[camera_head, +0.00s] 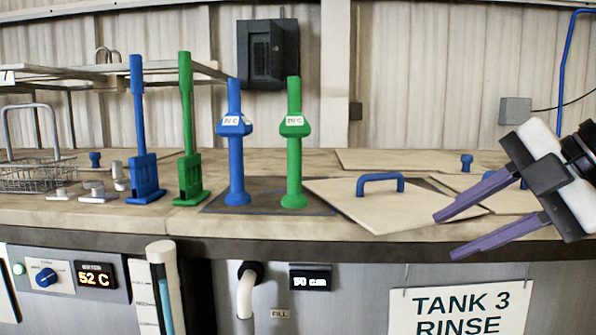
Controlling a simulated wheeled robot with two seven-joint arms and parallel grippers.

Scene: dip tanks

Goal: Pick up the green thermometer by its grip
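The green thermometer (294,160) stands upright on a dark mat (262,208) near the middle of the bench. It has a narrow upper grip, a wider labelled collar and a flared foot. A blue thermometer (236,165) of like shape stands just to its left. My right gripper (446,237) comes in from the right with its purple fingers spread apart and nothing between them. It is well to the right of the green thermometer, near the bench's front edge. My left gripper is not in view.
A blue tool (145,175) and a green tool (188,170) with slotted bases stand left of the thermometers. A pale lid (345,205) with a blue handle (380,179) lies to the right. A wire basket (38,175) sits far left. A wall box (267,53) hangs behind.

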